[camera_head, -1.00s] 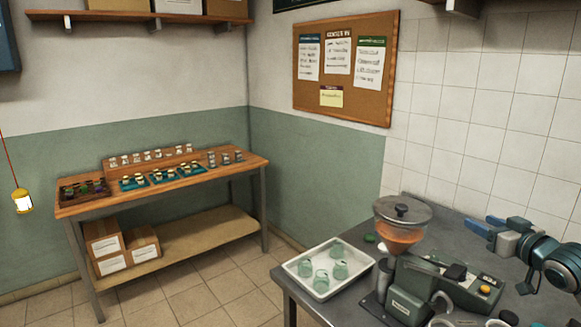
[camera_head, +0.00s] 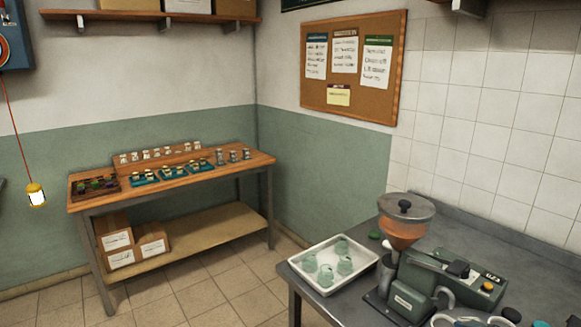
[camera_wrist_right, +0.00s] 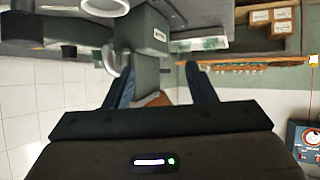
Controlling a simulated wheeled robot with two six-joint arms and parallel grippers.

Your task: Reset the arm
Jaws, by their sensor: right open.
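My right gripper (camera_wrist_right: 163,88) shows in the right wrist view with its two blue fingers apart and nothing between them. That view is upside down. My right gripper is out of the head view, and so is my left gripper. The filling machine (camera_head: 425,275), with an orange-filled hopper (camera_head: 402,232), stands on the metal counter. The green machine body (camera_wrist_right: 143,55) also shows behind the fingers in the wrist view.
A white tray (camera_head: 290,268) with several green glass jars stands at the counter's left end. A wooden table (camera_head: 250,162) with small jars and trays is against the far wall. Cardboard boxes (camera_head: 152,240) sit on its lower shelf. A yellow lamp-like pendant (camera_head: 36,195) hangs at left.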

